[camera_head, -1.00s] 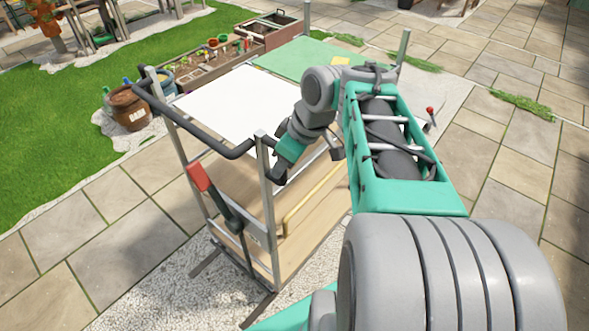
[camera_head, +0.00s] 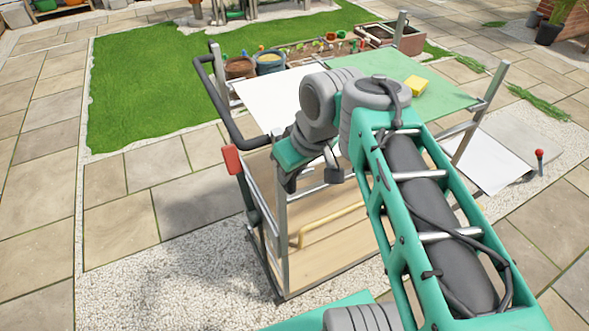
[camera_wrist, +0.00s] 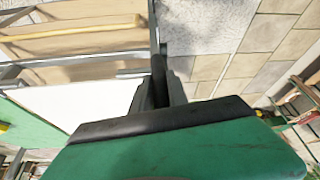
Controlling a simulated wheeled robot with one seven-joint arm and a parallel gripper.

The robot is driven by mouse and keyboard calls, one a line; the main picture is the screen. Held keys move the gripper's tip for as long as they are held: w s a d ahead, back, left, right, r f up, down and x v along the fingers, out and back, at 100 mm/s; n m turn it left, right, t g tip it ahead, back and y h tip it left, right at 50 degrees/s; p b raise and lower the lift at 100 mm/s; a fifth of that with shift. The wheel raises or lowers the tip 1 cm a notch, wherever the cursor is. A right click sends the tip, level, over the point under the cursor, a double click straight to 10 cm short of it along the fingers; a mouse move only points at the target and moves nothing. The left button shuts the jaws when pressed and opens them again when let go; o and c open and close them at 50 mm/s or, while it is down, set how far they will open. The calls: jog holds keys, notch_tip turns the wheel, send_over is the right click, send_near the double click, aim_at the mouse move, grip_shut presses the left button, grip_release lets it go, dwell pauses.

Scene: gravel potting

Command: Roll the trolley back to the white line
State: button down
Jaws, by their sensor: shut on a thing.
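The trolley (camera_head: 330,232) stands upright right of centre in the head view, with metal posts, a white top panel (camera_head: 268,98), a green top panel (camera_head: 430,92) and wooden shelves below. Its dark push handle (camera_head: 216,95) curves around the near left end. A lever with a red grip (camera_head: 231,159) is on that end. My gripper (camera_head: 305,182) is at the near corner post by the handle. In the wrist view my gripper (camera_wrist: 160,85) is closed around a dark bar, apparently the handle. My arm hides part of the trolley. I cannot pick out a white line for certain.
The trolley stands over pale gravel (camera_head: 150,290) with paving slabs (camera_head: 135,187) to the left. Lawn (camera_head: 140,85) lies behind left. Pots (camera_head: 270,62) and a planter box (camera_head: 390,38) stand behind the trolley. A red-topped peg (camera_head: 540,160) stands at right beside a white sheet (camera_head: 483,160).

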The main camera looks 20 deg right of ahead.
jog(key=c, duration=1.3)
grip_release()
jog(key=shift+r, duration=0.1)
jog(key=shift+s+r, duration=0.1)
jog(key=shift+r, duration=0.25)
jog(key=p+v, duration=0.1)
jog(key=v, duration=0.5)
jog(key=shift+s+r+p, duration=0.3)
jog(key=shift+r+p, duration=0.05)
jog(key=shift+d, duration=0.1)
